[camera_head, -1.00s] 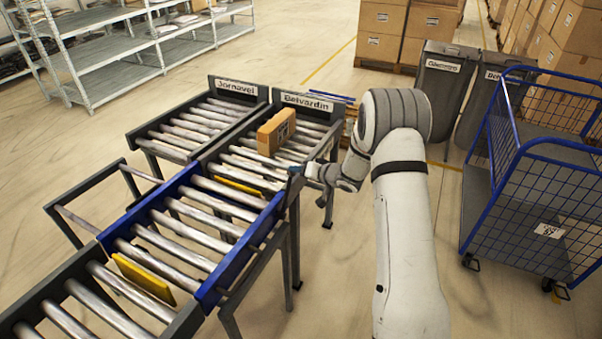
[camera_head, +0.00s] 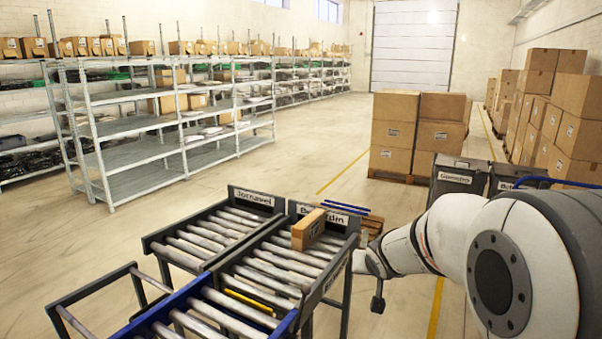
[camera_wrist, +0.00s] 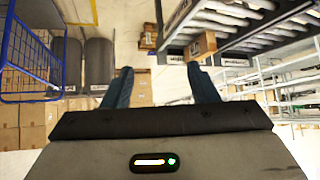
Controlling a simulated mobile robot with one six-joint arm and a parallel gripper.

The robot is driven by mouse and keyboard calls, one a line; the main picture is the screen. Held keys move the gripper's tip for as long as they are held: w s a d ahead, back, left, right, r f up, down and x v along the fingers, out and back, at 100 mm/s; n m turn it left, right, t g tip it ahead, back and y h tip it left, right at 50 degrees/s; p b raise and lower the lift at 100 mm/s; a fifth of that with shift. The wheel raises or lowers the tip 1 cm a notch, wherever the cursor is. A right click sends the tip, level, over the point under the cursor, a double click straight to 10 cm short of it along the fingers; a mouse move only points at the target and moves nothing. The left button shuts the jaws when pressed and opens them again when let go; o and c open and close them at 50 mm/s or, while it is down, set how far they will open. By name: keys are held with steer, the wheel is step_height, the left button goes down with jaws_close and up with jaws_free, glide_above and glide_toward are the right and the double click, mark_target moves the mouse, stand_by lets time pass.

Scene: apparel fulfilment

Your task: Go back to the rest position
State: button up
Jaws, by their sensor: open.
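My gripper shows in the wrist view (camera_wrist: 162,86) with its two blue fingers spread and nothing between them. In the head view my arm reaches in from the right, and its small dark end is beside the right side of the roller conveyor; the fingers are not clear there. A brown box (camera_head: 308,229) stands on the rollers of the lane labelled Belvardin (camera_head: 285,262). It also shows in the wrist view (camera_wrist: 201,46), beyond the right finger and apart from it.
The Jornavel lane (camera_head: 215,235) beside it looks empty. A yellow strip (camera_head: 250,302) lies across the nearer rollers. Labelled dark bins (camera_head: 458,178) and stacked cartons (camera_head: 394,133) stand behind my arm. A blue mesh cart (camera_wrist: 27,62) shows in the wrist view. Grey shelves (camera_head: 150,155) stand at left.

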steer(key=s+a+r+n+g+y, duration=0.1)
steer(key=s+g, duration=0.4)
steer(key=s, duration=2.4)
steer(key=shift+a+r+n+g, duration=0.3)
steer(key=shift+a+r, duration=0.25)
steer(key=shift+r, duration=0.05)
steer(key=shift+c, duration=0.4)
